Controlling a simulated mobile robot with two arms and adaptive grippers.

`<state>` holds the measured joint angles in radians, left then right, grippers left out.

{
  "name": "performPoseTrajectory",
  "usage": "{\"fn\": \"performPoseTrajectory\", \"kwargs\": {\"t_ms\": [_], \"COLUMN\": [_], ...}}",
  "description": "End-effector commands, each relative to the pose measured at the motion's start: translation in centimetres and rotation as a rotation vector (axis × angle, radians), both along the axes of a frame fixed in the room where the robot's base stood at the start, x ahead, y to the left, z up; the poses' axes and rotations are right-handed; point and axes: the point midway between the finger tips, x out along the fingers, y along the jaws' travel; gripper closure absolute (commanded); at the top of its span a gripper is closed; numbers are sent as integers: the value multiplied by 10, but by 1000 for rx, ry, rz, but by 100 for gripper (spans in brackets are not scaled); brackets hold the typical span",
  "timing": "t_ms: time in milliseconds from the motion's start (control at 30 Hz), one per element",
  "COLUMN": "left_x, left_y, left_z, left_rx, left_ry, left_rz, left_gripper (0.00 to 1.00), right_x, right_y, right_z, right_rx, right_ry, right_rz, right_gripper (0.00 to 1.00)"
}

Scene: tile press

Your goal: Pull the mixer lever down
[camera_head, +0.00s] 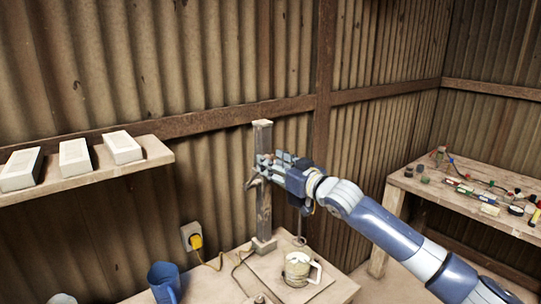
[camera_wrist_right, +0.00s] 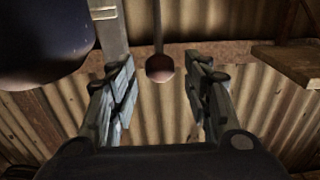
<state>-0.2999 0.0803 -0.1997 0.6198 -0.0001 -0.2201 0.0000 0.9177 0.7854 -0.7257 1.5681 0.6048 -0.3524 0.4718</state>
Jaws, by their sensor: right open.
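The mixer's wooden post (camera_head: 264,215) stands upright at the back of the small table in the head view. My right gripper (camera_head: 264,168) is at the upper part of the post, open, and hides part of the mixer there. In the right wrist view, the lever's round reddish-brown knob (camera_wrist_right: 160,68) on a thin rod shows in the gap between the open fingers. The fingers stand apart on either side and do not appear to touch it. A mug-like container (camera_head: 297,268) stands below the mixer. My left gripper is not in view.
A blue jug (camera_head: 164,282) stands at the table's front left. A yellow plug (camera_head: 196,242) sits in a wall socket. A shelf (camera_head: 90,178) with three pale blocks is at left. A workbench (camera_head: 450,205) with small items is at right.

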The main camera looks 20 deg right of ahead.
Motion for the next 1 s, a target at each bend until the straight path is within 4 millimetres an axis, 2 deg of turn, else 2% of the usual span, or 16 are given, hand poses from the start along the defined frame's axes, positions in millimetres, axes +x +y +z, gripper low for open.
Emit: {"fn": "performPoseTrajectory", "kwargs": {"t_ms": [200,500,567,700,1000], "left_x": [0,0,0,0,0], "left_y": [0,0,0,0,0], "left_z": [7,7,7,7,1], "left_rx": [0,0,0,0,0], "left_ry": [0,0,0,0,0], "left_rz": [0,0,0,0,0], "left_gripper": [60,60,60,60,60], "right_x": [14,16,16,15,14], "right_y": [5,6,6,6,5], "right_z": [1,0,0,-1,-5], "right_rx": [-2,-2,-2,-1,2], "right_ry": [-1,-1,-1,0,-8], "right_rz": [-1,0,0,0,-1], "right_gripper": [55,55,66,98,100]}}
